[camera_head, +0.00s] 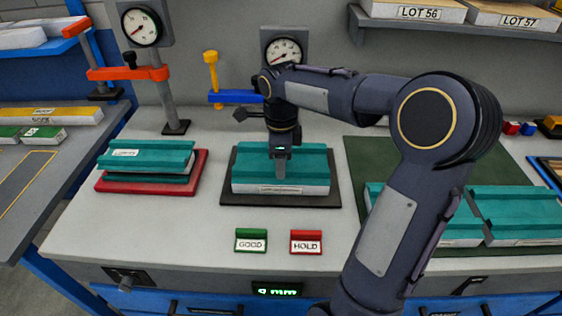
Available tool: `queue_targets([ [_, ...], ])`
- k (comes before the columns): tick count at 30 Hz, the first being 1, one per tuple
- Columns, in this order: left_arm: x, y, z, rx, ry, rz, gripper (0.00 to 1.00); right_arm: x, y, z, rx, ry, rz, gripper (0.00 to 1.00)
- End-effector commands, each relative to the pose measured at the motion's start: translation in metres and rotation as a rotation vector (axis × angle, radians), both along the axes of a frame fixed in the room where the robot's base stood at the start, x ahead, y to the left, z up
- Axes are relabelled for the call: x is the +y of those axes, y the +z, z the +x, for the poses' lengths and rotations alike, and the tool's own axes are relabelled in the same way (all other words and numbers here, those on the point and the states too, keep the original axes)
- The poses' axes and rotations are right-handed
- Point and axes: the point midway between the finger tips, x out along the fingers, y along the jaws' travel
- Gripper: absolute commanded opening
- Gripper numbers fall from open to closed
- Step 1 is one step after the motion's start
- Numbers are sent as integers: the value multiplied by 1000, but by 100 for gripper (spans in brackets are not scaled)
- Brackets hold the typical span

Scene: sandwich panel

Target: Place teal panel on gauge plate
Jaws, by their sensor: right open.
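A teal-topped panel (311,168) with a pale lower edge lies flat on the dark gauge plate (227,195), in front of a round dial gauge (284,51). My right gripper (280,180) points down at the middle of this panel, with its finger in front of the teal top. The jaws are open, though the view shows them nearly edge-on and the far finger is hidden. I cannot tell whether they touch the panel. My left gripper is not in view.
More teal panels (150,153) are stacked on a red mat (113,187) at left. Other teal panels (515,208) lie on a green mat (365,155) at right, partly behind my arm. Green GOOD (251,241) and red HOLD (306,242) blocks stand in front. An orange clamp (127,73) stands back left.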

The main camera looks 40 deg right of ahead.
Motion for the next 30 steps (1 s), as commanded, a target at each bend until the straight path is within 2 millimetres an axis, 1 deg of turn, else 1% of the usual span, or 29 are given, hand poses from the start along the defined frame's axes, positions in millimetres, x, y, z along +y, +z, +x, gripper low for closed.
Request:
queue_targets([
  [5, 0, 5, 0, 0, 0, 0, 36, 0, 34, 1, -7, 1, -2, 41],
  [9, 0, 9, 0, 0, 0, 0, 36, 0, 65, 1, -6, 1, -1, 41],
  [12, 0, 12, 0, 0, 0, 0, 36, 0, 85, 1, -6, 0, -1, 41],
  [15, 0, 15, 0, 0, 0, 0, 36, 1, 100, 1, -4, 0, 0, 41],
  [19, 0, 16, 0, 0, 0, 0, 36, 0, 112, 0, -1, 0, 0, 41],
  [23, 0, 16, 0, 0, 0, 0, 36, 0, 116, 0, -2, 1, -1, 41],
  [25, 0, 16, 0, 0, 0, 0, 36, 2, 116, -3, -8, 29, 2, 41],
  [26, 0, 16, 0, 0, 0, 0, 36, 4, 116, -6, -14, 56, 5, 41],
  [28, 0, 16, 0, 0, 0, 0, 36, 11, 115, -16, -40, 168, 11, 41],
  [29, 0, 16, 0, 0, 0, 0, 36, 16, 115, -22, -57, 238, 15, 41],
  [30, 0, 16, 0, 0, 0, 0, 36, 22, 113, -32, -84, 348, 19, 41],
])
